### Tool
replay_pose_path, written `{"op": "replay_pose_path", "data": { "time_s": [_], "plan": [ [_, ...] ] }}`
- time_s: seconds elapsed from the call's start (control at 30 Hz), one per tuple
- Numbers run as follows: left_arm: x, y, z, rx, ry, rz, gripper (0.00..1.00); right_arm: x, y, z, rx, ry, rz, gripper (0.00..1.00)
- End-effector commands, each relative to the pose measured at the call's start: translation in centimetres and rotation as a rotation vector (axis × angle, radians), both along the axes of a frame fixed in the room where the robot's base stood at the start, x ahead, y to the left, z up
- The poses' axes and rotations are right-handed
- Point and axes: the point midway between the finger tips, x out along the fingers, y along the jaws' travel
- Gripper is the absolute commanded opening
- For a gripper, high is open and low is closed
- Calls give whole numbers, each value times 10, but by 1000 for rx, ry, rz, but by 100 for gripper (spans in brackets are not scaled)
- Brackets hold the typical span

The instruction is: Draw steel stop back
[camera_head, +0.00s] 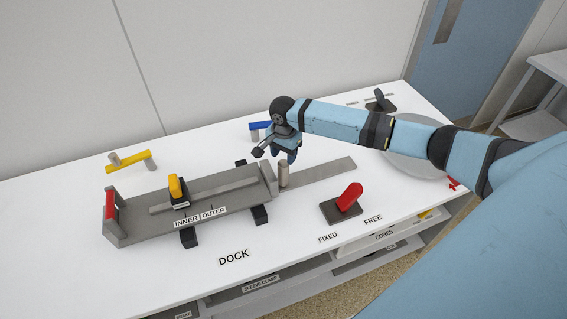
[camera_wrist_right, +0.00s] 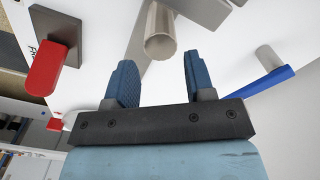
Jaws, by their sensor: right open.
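The steel stop is a short upright grey cylinder (camera_head: 284,174) on a flat grey strip, just right of the end plate of the dock fixture (camera_head: 150,218). My right gripper (camera_head: 276,153) is above and close to it in the head view. In the right wrist view the steel cylinder (camera_wrist_right: 160,32) stands ahead of the open fingers (camera_wrist_right: 155,80), between their lines, and looks apart from both. The fingers hold nothing. My left gripper is not in either view.
A red lever (camera_head: 349,197) on a dark base stands right of the fixture, near FIXED and FREE labels. A blue handle (camera_head: 260,125) is behind my gripper. A yellow handle (camera_head: 131,160) lies at the left. A round grey plate (camera_head: 405,148) sits under my right arm.

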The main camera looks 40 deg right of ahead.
Motion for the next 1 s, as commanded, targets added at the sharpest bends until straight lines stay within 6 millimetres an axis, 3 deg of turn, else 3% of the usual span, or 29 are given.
{"op": "replay_pose_path", "data": {
  "time_s": [0.1,0.3,0.67,0.9,1.0],
  "plan": [
    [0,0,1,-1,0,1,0,0,0,-22,0,1,-1,49],
    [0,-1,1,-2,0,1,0,0,0,-45,-1,0,0,49],
    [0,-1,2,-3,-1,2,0,0,0,-50,0,-2,1,49],
    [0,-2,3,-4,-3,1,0,0,0,-50,0,-2,1,0],
    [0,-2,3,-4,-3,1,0,0,0,-50,0,-1,1,0]
  ]
}}
